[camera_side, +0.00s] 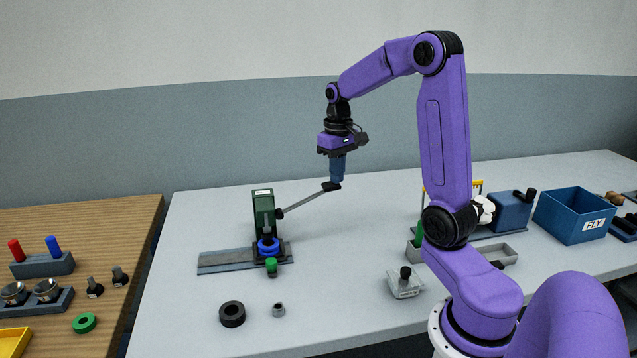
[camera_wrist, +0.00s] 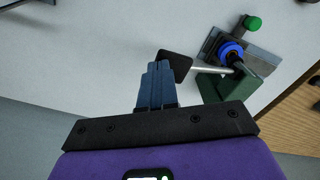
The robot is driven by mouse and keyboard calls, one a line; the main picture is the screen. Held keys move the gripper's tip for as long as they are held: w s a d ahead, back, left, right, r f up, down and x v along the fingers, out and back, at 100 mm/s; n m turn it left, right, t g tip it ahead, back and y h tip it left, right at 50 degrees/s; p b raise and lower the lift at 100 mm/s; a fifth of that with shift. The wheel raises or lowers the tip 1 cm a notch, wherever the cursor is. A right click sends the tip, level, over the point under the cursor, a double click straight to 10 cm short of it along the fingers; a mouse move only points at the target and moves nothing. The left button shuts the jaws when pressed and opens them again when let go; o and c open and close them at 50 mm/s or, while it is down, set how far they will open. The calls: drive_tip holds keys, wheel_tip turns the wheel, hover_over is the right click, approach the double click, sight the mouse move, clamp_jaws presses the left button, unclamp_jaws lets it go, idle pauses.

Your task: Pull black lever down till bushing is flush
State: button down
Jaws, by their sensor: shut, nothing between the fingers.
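A green press (camera_side: 263,209) stands on a grey base plate (camera_side: 222,261). Its lever is a grey rod (camera_side: 305,202) rising to the right, with a black grip (camera_side: 331,187) at its end. My gripper (camera_side: 336,181) is shut and empty, pointing down right at the top of the black grip; whether they touch is unclear. In the wrist view the fingertips (camera_wrist: 158,66) overlap the edge of the black grip (camera_wrist: 177,65). A blue ring (camera_side: 268,247) sits under the press's dark ram. It also shows in the wrist view (camera_wrist: 231,49). I cannot make out the bushing in it.
A green knob (camera_side: 271,265) is at the plate's front. A black ring (camera_side: 232,314) and a small grey sleeve (camera_side: 279,310) lie in front. A clear block with a black knob (camera_side: 405,283) and a blue bin (camera_side: 574,216) are to the right. A wooden bench (camera_side: 130,225) is left.

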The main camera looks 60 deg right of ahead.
drive_tip(key=shift+r, duration=2.65)
drive_tip(key=s+a+f+n, duration=0.2)
drive_tip(key=s+a+n, duration=0.15)
drive_tip(key=a, duration=0.65)
drive_tip(key=s+a+f+n, duration=0.1)
drive_tip(key=s+a+n, duration=0.25)
drive_tip(key=a, duration=0.65)
drive_tip(key=s+a+f+n, duration=0.2)
drive_tip(key=s+a+n, duration=0.1)
drive_tip(key=s, duration=0.5)
drive_tip(key=s+a+f+n, duration=0.2)
drive_tip(key=s+n, duration=0.3)
drive_tip(key=s, duration=0.3)
drive_tip(key=shift+s+a+f+n, duration=0.3)
drive_tip(key=shift+s+a, duration=0.05)
drive_tip(key=shift+a, duration=0.2)
